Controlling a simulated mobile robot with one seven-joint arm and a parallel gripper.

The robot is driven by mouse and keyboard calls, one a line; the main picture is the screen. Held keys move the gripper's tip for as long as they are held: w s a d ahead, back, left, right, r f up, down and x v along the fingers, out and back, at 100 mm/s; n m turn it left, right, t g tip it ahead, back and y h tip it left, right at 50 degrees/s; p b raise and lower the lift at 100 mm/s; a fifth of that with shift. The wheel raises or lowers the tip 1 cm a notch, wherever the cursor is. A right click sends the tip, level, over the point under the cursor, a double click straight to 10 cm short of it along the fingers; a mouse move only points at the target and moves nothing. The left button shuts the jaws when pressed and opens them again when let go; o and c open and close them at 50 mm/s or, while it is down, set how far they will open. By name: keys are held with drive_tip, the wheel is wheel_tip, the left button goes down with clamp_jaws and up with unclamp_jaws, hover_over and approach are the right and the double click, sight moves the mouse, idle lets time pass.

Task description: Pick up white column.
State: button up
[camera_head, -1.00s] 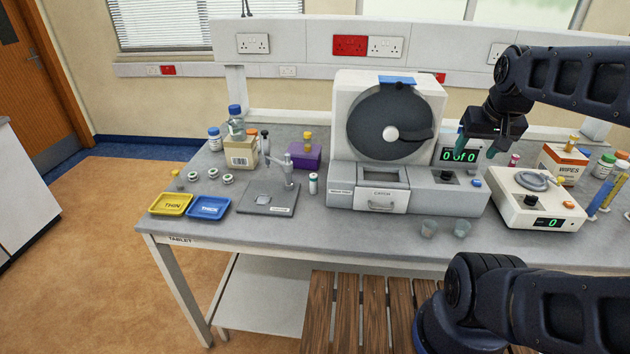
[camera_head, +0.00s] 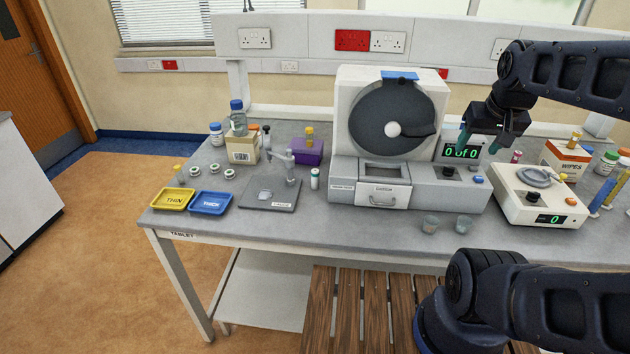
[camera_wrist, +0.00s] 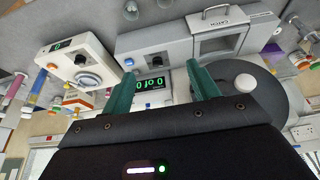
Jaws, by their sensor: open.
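A small white column (camera_head: 314,179) with a teal band at its top stands upright on the grey bench. It is between the grey plate with the dial gauge and the large tablet machine. My gripper (camera_head: 479,142) is in the air at the right, in front of the machine's "0 of 0" display, well apart from the column. Its teal fingers are spread with nothing between them. In the wrist view my gripper (camera_wrist: 160,75) is open towards the display and the machine; I cannot make out the column there.
The machine (camera_head: 388,125) stands between my gripper and the column. The gauge plate (camera_head: 285,205), a purple block (camera_head: 308,152) and a beige box (camera_head: 242,148) are near the column. A white scale (camera_head: 537,202) is at the right.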

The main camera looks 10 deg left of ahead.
drive_tip(key=shift+c, duration=1.1)
